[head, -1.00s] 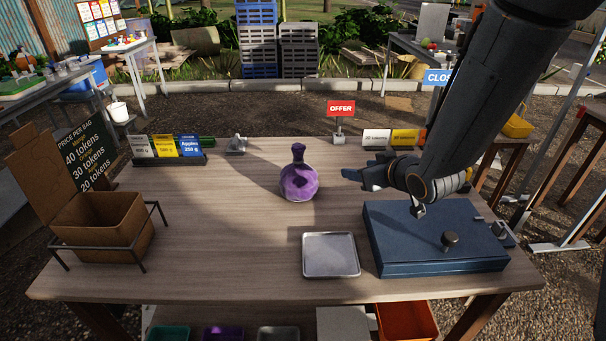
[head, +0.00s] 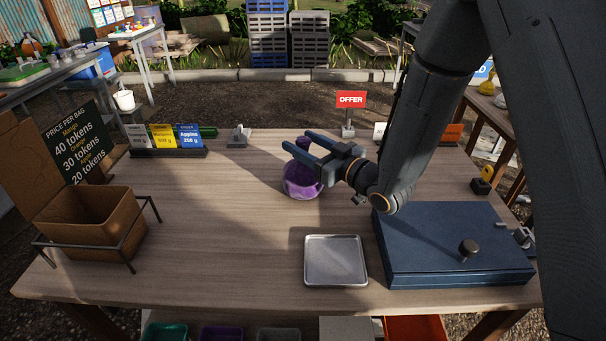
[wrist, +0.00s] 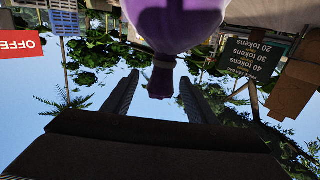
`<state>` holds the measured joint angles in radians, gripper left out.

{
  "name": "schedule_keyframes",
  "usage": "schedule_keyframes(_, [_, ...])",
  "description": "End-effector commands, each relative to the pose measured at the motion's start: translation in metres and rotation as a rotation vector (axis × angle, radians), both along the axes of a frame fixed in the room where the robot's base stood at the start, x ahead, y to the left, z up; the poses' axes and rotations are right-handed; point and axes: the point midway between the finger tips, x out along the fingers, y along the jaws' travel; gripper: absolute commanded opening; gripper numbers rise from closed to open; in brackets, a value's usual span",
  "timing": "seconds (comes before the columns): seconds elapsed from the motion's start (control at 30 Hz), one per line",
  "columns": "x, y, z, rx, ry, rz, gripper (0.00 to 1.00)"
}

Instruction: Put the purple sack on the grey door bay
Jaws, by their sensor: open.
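The purple sack (head: 301,183) stands upright on the wooden table, with a round body and a narrow tied neck. In the wrist view, which is upside down, its body and neck (wrist: 162,78) show at the top middle. My gripper (head: 297,141) is open, with its two fingers at the height of the neck. In the wrist view my gripper (wrist: 158,79) has one finger on each side of the neck, with gaps visible. The gripper partly hides the sack in the head view.
A metal tray (head: 335,279) and a dark blue box (head: 430,267) lie to the front right. A cardboard box in a wire frame (head: 140,262) stands left. Label cards (head: 163,138) and an OFFER sign (head: 351,100) line the back. The table's left middle is clear.

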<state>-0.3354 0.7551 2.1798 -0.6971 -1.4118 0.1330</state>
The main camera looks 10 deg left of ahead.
Motion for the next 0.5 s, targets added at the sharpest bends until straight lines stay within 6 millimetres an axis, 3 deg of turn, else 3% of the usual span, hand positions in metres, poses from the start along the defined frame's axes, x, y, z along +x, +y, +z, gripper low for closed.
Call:
schedule_keyframes(0.23, [0.016,0.03,0.001,-0.001,-0.002,0.001,0.52])
schedule_keyframes(0.5, [0.021,0.036,0.0,-0.001,0.0,-0.001,0.52])
